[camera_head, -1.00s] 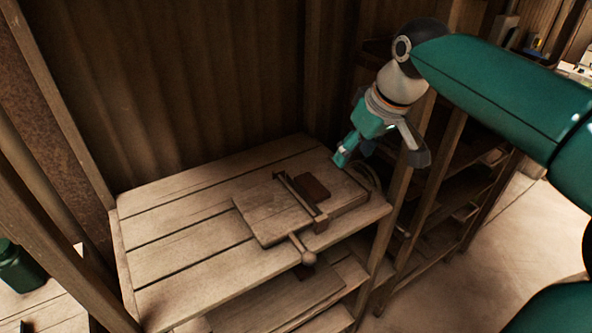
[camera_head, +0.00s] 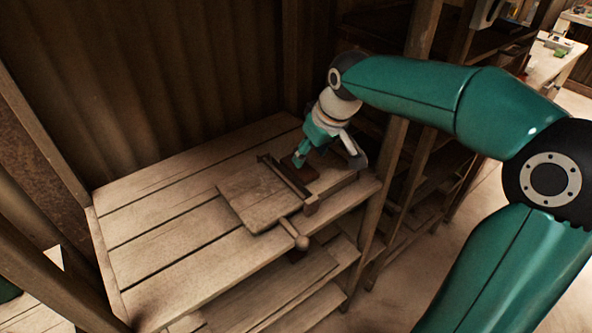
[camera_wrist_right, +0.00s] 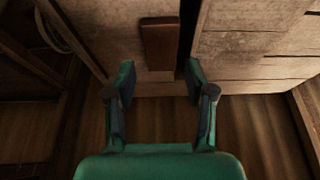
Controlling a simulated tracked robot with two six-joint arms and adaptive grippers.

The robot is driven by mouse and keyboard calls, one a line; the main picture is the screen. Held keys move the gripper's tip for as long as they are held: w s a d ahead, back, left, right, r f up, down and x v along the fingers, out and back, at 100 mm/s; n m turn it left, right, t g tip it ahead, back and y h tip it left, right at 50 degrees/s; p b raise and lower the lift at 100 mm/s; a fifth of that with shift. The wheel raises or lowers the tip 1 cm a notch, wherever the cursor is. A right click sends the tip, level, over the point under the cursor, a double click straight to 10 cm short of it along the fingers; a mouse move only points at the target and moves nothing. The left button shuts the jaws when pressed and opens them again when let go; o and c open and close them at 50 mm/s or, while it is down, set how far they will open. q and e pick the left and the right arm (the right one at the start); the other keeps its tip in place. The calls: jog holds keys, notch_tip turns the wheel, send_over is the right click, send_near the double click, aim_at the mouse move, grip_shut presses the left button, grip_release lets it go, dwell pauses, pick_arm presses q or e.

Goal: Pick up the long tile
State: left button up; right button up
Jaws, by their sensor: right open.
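The long tile is a dark reddish-brown flat block (camera_head: 308,174) lying on the wooden tile press (camera_head: 247,200), beside its raised crossbar (camera_head: 284,181). My right gripper (camera_head: 328,159) is open, low over the press, and partly hides the tile in the head view. In the right wrist view the tile (camera_wrist_right: 160,45) lies ahead of my open right gripper (camera_wrist_right: 160,72), lined up with the gap between the fingers. Nothing is held between the fingers. My left gripper does not show.
The press rests on a slatted wooden table (camera_head: 160,225) with free room to its left. Upright posts and shelves (camera_head: 425,165) stand close on the right, and a corrugated wall (camera_head: 150,90) stands behind.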

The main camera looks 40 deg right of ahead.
aim_at(304, 170)
jog(key=x, duration=0.3)
jog(key=s+x, duration=0.1)
jog(key=shift+w+a+f, duration=0.1)
jog(key=shift+w+f, duration=0.1)
jog(key=shift+f, duration=0.3)
jog(key=shift+w+f, duration=0.2)
jog(key=shift+f, duration=0.1)
jog(key=shift+r, duration=0.1)
jog(key=c, duration=1)
